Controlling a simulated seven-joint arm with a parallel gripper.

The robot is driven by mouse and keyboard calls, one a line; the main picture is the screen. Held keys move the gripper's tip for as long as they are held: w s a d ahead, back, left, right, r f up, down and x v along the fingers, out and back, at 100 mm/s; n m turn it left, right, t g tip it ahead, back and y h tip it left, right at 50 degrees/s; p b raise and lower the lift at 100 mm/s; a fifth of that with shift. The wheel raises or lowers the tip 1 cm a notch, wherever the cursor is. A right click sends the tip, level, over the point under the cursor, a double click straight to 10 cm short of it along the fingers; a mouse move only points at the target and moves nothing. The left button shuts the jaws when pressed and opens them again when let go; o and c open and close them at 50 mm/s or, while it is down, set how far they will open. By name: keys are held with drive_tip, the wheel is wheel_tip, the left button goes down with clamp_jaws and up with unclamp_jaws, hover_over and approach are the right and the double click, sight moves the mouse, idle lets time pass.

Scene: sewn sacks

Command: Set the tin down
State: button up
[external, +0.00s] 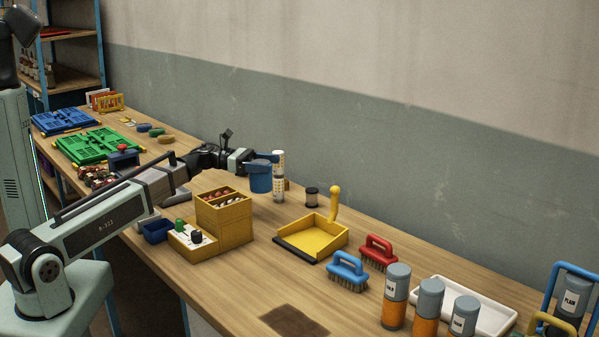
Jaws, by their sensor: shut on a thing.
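My gripper (262,158) is over the middle of the bench, at the end of my outstretched arm. It is shut on a blue tin (260,179), which looks upright and appears held above the bench top. The view is too small to show how the fingers sit on it or how large the gap below it is. A white spotted cylinder (279,185) stands just right of the tin; I cannot tell whether they touch.
A yellow box (224,222) with compartments stands in front of the tin. Right of it are a dark spool (312,197), a yellow dustpan (318,240), blue (347,270) and red (379,250) brushes, and several labelled orange-and-grey canisters (396,297).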

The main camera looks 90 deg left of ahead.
drive_tip(key=shift+d+f, duration=0.15)
drive_tip(key=shift+f, duration=4.8)
drive_tip(key=o, duration=1.3)
drive_tip(key=shift+f, duration=0.1)
drive_tip(key=shift+o, duration=0.2)
drive_tip(key=v, duration=1.2)
